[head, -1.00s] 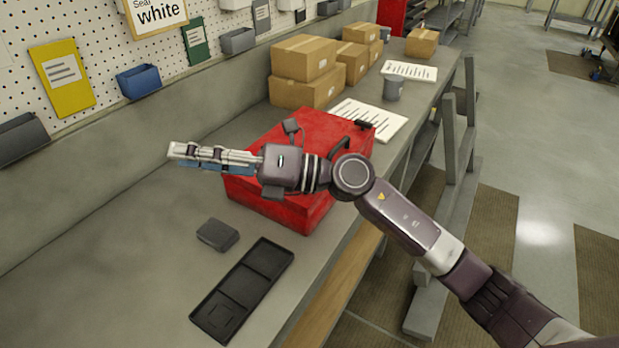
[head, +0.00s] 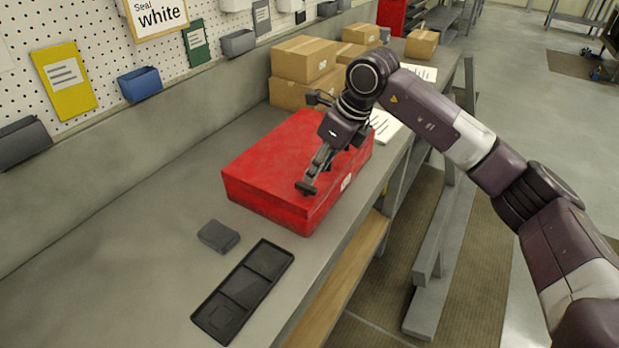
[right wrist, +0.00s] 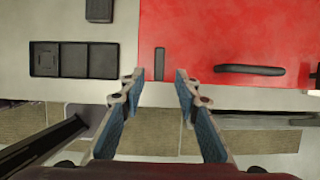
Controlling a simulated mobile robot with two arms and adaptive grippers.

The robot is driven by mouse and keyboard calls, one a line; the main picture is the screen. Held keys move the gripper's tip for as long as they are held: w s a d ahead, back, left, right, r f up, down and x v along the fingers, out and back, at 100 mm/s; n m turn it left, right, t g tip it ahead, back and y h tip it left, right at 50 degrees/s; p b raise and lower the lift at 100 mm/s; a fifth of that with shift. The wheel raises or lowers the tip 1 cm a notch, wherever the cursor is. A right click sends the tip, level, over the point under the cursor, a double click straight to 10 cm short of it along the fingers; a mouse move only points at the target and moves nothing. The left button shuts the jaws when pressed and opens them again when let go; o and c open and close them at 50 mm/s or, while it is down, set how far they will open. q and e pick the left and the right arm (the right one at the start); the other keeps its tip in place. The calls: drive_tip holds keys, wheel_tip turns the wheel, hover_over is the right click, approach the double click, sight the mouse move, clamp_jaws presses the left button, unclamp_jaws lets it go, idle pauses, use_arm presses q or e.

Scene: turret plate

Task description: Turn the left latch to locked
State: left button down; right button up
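The red case (head: 270,160) lies on the bench. Its left latch (right wrist: 159,63) is a short dark bar on the lid, near the left end of the front edge and at right angles to that edge. In the head view the dark bar (head: 305,187) shows just by my right fingertips. My right gripper (right wrist: 157,80) is open and empty; in the wrist view the latch appears between and a little beyond its two fingertips. Contact cannot be told. The gripper also shows pointing down over the case in the head view (head: 314,174). My left gripper is not in view.
A dark handle (right wrist: 249,69) lies along the case's front edge. A black compartment tray (head: 243,290) and a small grey block (head: 218,236) are on the bench to the left. Cardboard boxes (head: 303,62) stand behind the case. The bench's left part is clear.

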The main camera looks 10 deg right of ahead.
sight(307, 186)
drive_tip(key=p+x, duration=0.1)
drive_tip(key=x, duration=0.3)
drive_tip(key=shift+a, duration=0.1)
drive_tip(key=shift+w+a+f+p, duration=0.2)
drive_tip(key=shift+f+p, duration=0.1)
drive_tip(key=shift+f, duration=0.35)
clamp_jaws()
